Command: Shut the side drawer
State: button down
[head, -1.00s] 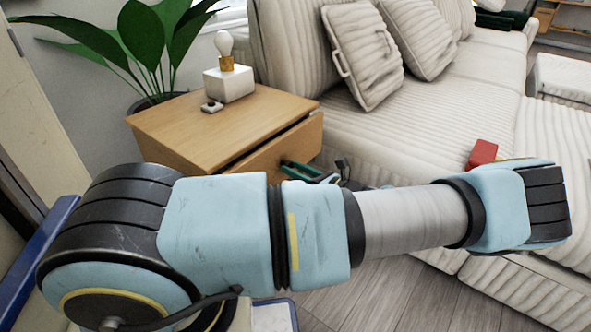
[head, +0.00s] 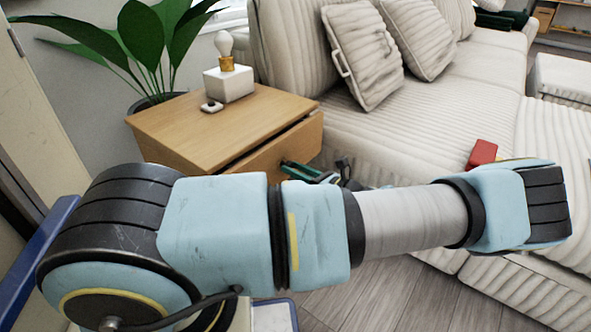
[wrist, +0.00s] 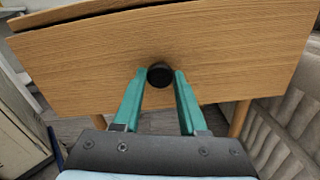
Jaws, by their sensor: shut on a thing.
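The wooden side table (head: 200,125) stands left of the sofa. Its drawer front (head: 262,163) faces my arm, and a dark gap shows between it and the table top. In the wrist view the drawer front (wrist: 230,55) fills most of the picture, with a dark gap along its upper left edge. A round black knob (wrist: 160,75) sits in its middle. My gripper (wrist: 161,74) has its green fingers on both sides of the knob, shut on it. In the head view my arm hides the lower part of the drawer, and the knob cannot be made out.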

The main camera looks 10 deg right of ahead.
aim_at(284, 162)
dwell(0.4)
jog(key=p+x, duration=0.1)
jog(key=x, duration=0.3)
jog(key=shift+c, duration=2.3)
grip_release()
jog(key=shift+a, duration=0.1)
jog(key=p+v, duration=0.1)
jog(key=v, duration=1)
jog(key=shift+w, duration=0.15)
